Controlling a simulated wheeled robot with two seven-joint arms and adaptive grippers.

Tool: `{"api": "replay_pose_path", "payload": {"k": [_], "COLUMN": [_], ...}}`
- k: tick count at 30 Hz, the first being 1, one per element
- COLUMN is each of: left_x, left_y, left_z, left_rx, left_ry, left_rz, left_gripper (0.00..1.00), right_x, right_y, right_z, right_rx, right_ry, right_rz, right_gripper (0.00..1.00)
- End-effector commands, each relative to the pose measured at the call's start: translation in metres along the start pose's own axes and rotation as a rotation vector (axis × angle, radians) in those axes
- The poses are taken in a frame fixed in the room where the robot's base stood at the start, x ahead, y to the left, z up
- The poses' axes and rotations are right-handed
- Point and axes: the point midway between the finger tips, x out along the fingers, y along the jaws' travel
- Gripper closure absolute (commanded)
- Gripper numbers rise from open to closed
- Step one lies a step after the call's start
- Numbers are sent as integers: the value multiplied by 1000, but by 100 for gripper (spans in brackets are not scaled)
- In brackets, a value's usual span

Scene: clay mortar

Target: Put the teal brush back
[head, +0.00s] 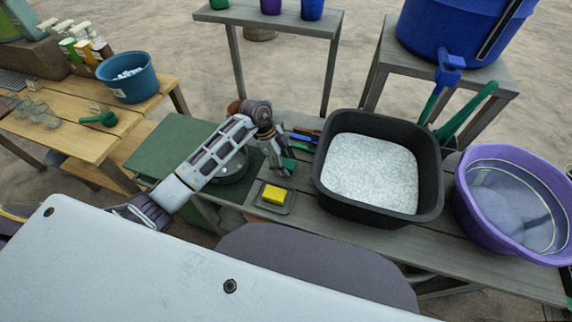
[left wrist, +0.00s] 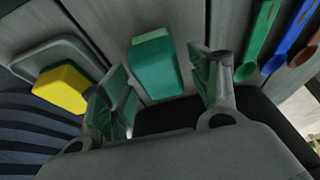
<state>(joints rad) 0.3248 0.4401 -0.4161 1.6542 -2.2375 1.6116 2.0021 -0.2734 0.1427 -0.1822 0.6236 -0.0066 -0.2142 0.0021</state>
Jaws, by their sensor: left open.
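The teal brush (left wrist: 158,68) shows in the left wrist view as a small block with a paler green end. It lies on the grey bench boards, ahead of the gap between my left gripper's fingers. My left gripper (head: 282,165) is open and points down at the bench in the head view. Its two spread fingers (left wrist: 165,90) are on either side of the brush in the left wrist view, with clear space between; I cannot tell how far above the bench they are. My right gripper is in neither view.
A yellow sponge (head: 274,194) sits in a grey dish (head: 288,209) close by. Green, blue and brown-handled tools (head: 304,137) lie behind the gripper. A black tub (head: 434,178) of white grains stands right, then a purple basin (head: 470,203). A green mat (head: 163,150) is left.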

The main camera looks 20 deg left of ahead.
Motion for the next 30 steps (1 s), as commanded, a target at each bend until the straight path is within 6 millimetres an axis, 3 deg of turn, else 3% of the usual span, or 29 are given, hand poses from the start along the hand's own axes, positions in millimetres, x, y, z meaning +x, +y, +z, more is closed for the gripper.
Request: {"api": "replay_pose_path", "payload": {"k": [18, 30], "left_x": [-88, -103], "left_y": [-1, 0], "left_z": [0, 0], "left_rx": [1, 0], "left_ry": [-2, -1], "left_rz": [-2, 1], "left_gripper": [38, 38], "right_x": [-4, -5], "right_y": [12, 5], "right_z": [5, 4], "right_rx": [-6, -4], "right_ry": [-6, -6], "right_rz": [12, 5], "right_gripper": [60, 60]}}
